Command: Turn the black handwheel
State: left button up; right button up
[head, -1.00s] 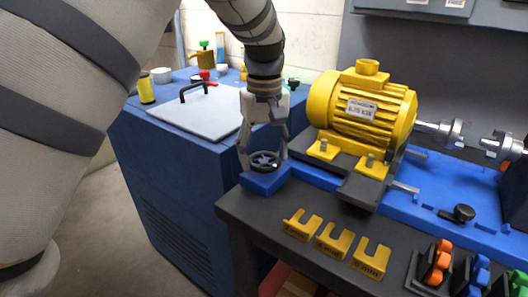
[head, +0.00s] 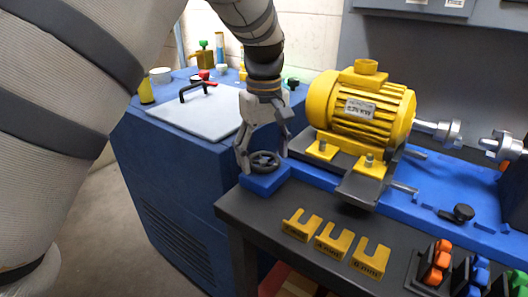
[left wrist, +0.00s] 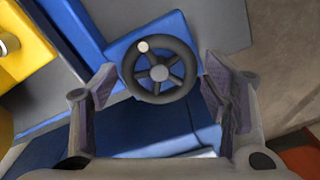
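The black handwheel (head: 264,162) sits on a blue block at the near left corner of the blue base, left of the yellow motor. In the left wrist view the handwheel (left wrist: 159,70) shows its spokes, grey hub and a pale knob at its upper left rim. My left gripper (head: 264,158) points down over the wheel. In the left wrist view its fingers (left wrist: 160,95) stand wide apart on either side of the wheel, with gaps visible; it is open and holds nothing. My right gripper is not in view.
The yellow motor (head: 362,108) stands close right of the gripper. Yellow slotted shims (head: 335,240) lie on the dark bench in front. A blue cabinet (head: 165,165) with a pale lid (head: 195,110) stands behind left.

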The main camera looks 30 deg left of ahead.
aim_at(264, 160)
pick_arm(q)
jog(key=shift+o, duration=0.2)
jog(key=shift+r, duration=0.1)
notch_tip(264, 160, up, 12)
dwell(0.3)
